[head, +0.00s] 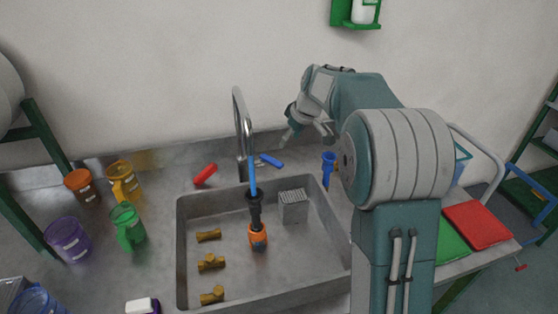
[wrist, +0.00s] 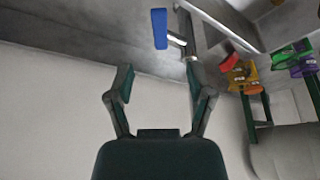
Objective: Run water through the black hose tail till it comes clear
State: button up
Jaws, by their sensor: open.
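A grey metal tap (head: 240,125) arches over the steel sink (head: 182,235). A blue length (head: 251,172) hangs below its spout, joined to the black hose tail (head: 255,212), which has an orange end piece (head: 257,236) low in the basin. My gripper (head: 308,138) is open and empty, above and right of the blue lever. In the wrist view, the blue lever (wrist: 160,28) is beyond my open fingers (wrist: 158,72), untouched.
Several brass fittings (head: 210,262) and a grey slotted block (head: 293,206) are in the sink. A blue object (head: 328,165) stands behind its right rim. Coloured mugs (head: 127,227) stand on the left counter. The wall is close behind.

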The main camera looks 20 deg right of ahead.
aim_at(278, 163)
jog(key=x, duration=1.1)
jog(key=shift+w, duration=0.1)
grip_shut()
